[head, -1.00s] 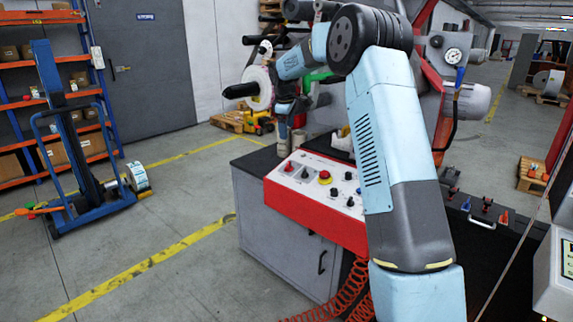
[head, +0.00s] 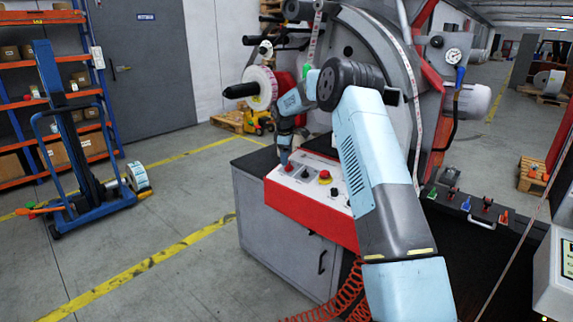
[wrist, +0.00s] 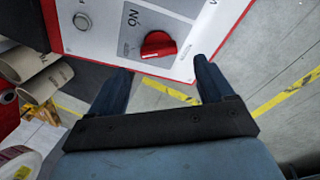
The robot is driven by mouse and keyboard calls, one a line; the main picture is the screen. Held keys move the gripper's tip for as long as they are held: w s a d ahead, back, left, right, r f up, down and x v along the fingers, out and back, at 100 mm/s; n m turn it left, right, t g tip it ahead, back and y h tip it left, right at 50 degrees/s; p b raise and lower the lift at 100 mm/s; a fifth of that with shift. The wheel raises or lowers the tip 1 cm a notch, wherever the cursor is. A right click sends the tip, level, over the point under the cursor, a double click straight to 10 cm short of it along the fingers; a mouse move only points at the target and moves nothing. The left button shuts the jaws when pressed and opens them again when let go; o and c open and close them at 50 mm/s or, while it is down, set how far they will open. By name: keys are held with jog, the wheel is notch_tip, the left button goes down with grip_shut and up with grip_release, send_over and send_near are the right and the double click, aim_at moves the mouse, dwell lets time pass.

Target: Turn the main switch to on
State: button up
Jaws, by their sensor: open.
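The main switch is a red knob (wrist: 158,45) on a grey plate marked ON, at the corner of the white control panel (wrist: 110,25). In the head view the red knob (head: 288,167) is at the left end of the panel, just below my gripper (head: 284,156). In the wrist view my gripper (wrist: 164,66) is open and empty. Its two fingers stand apart, pointing at the panel, with the knob between and slightly beyond their tips. No contact with the knob shows. Part of the plate's lettering is cut off or too small to read.
A red emergency button (head: 325,177) and several black knobs sit on the same panel. The panel's red front (head: 310,212) stands above a grey cabinet (head: 285,235). Cardboard cores (wrist: 35,75) are at the left in the wrist view. Open floor lies left of the cabinet.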

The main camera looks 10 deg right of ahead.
aim_at(288, 167)
jog(key=shift+x, duration=2.55)
